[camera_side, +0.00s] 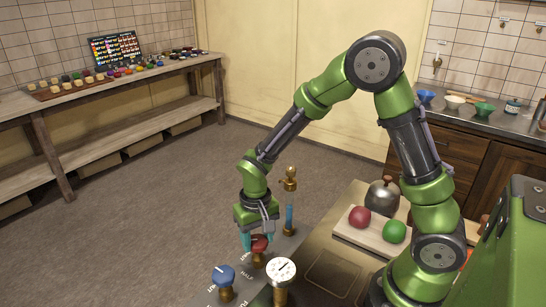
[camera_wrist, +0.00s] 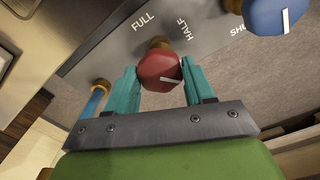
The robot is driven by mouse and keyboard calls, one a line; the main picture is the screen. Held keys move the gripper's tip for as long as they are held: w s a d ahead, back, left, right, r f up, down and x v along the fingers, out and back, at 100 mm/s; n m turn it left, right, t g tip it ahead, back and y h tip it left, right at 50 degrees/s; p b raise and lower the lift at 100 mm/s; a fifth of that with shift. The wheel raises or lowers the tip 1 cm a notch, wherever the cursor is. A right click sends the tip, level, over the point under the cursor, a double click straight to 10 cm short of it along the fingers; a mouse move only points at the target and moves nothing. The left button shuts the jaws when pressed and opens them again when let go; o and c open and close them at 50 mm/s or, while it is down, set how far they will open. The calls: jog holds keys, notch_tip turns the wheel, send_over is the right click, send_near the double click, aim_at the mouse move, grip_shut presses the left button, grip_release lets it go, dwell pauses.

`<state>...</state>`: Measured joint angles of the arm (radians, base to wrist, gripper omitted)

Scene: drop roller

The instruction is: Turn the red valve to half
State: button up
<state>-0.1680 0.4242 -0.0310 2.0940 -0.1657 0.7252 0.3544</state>
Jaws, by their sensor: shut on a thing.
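The red valve (camera_side: 260,243) is a knob on a brass stem at the grey panel, right of the blue valve in the side view. In the wrist view the red valve (camera_wrist: 158,72) sits between my teal fingers, with its white pointer line aimed to the right and slightly down. My gripper (camera_side: 258,241) points down from above and is shut on the red valve; its fingers (camera_wrist: 160,80) press on either side of the knob. The words FULL and HALF show on the panel beyond the knob in the wrist view. Part of the knob is hidden in the side view.
The blue valve (camera_side: 223,277) stands close by on the panel (camera_side: 245,286). A white dial gauge (camera_side: 281,270) is just in front. A blue tube (camera_side: 289,218) with brass fittings rises behind. A red ball (camera_side: 359,217) and a green ball (camera_side: 394,232) lie on a board.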

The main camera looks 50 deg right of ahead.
aim_at(257, 239)
jog(key=n, duration=0.4)
jog(key=shift+n, duration=0.3)
jog(key=shift+r+n, duration=0.1)
jog(key=shift+n, duration=2.1)
jog(key=o, duration=1)
jog(key=shift+o, duration=0.2)
notch_tip(257, 239, up, 17)
jog(key=shift+w, duration=0.1)
